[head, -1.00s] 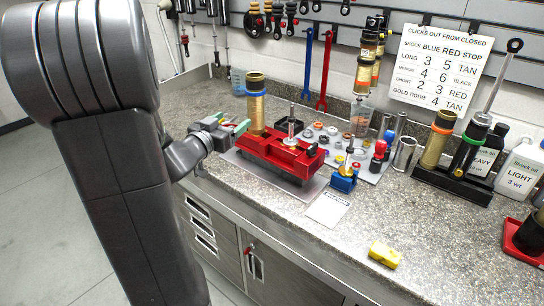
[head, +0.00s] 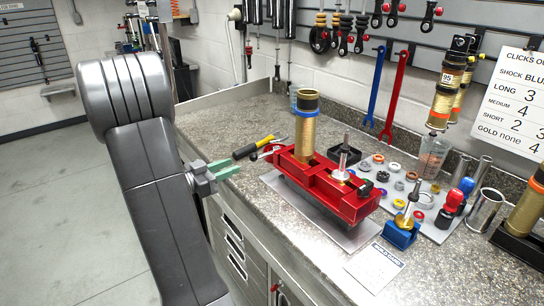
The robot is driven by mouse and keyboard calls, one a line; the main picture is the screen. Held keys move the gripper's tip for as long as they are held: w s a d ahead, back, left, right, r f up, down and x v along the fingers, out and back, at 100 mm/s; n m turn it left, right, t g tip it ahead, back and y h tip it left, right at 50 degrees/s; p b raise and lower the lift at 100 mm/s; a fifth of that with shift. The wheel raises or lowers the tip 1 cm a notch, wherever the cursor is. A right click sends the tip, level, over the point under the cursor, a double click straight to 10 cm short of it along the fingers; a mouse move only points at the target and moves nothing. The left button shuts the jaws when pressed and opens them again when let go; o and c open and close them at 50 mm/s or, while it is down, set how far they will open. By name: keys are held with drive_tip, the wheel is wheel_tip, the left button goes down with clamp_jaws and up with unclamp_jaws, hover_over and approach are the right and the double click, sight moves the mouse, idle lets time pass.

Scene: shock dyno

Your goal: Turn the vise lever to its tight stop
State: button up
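The red vise (head: 345,200) sits on a grey plate on the bench and holds an upright gold shock body (head: 305,138) with a blue ring. A thin bar, which looks like the vise lever (head: 266,153), shows at the vise's left end; its exact angle is hard to tell. A yellow-and-black handle (head: 247,150) shows right beside it, and I cannot tell whether it belongs to the lever. My gripper (head: 229,168), with green fingers, is left of the vise, apart from the lever and handle. Its fingers look slightly apart, with nothing seen between them.
A grey mat (head: 395,190) with several small rings and parts lies right of the vise. A blue block (head: 401,234) with an upright shaft and a white card (head: 374,267) are in front. Blue and red wrenches hang on the wall behind. The bench's back left is clear.

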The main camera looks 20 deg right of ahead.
sight(263, 155)
drive_tip(key=x, duration=0.4)
drive_tip(key=p+x, duration=0.1)
drive_tip(key=x, duration=0.3)
drive_tip(key=f+x, duration=0.1)
drive_tip(key=x, duration=0.3)
drive_tip(key=shift+w+d, duration=0.2)
drive_tip(key=shift+d, duration=0.05)
drive_tip(key=shift+g, duration=0.3)
drive_tip(key=shift+p, duration=0.3)
clamp_jaws()
